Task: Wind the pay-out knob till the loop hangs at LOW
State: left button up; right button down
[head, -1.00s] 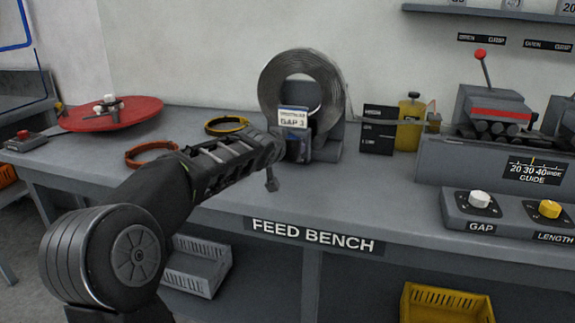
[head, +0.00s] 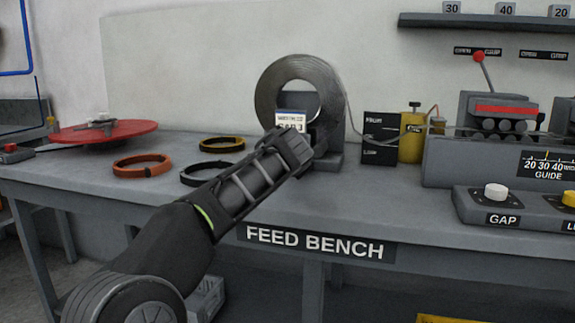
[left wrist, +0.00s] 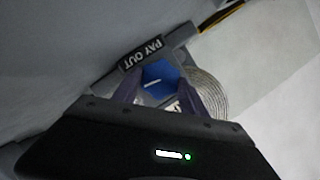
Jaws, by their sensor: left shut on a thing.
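The blue pay-out knob (left wrist: 160,76) sits between my left gripper's fingers (left wrist: 158,95) in the left wrist view, beside a PAY OUT label (left wrist: 142,53). My left gripper is shut on it. In the head view my left gripper (head: 305,150) reaches the front of the coil stand (head: 334,143), and its hand hides the knob. The grey coil (head: 274,92) stands upright above. A thin strip (head: 350,117) drops from the coil's right side towards the black level board (head: 381,150), which carries a LOW mark near its bottom. The loop's lowest point is not clear. My right gripper is out of view.
A yellow canister (head: 411,145) stands right of the board, then the guide machine (head: 490,150) and GAP knob (head: 495,191). Orange (head: 141,170), yellow (head: 222,149) and black rings lie left of my arm. A red disc (head: 100,135) sits farther left.

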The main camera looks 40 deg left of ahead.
pick_arm(q)
jog(key=shift+f+m+y+b, duration=0.1)
jog(key=shift+m+y+b, duration=0.3)
jog(key=shift+m+b, duration=0.2)
jog(key=o, duration=1.4)
jog(key=v, duration=0.6)
jog(key=shift+s+d, duration=0.2)
jog(key=shift+d, duration=0.05)
jog(key=shift+s+d, duration=0.3)
jog(key=shift+s, duration=0.15)
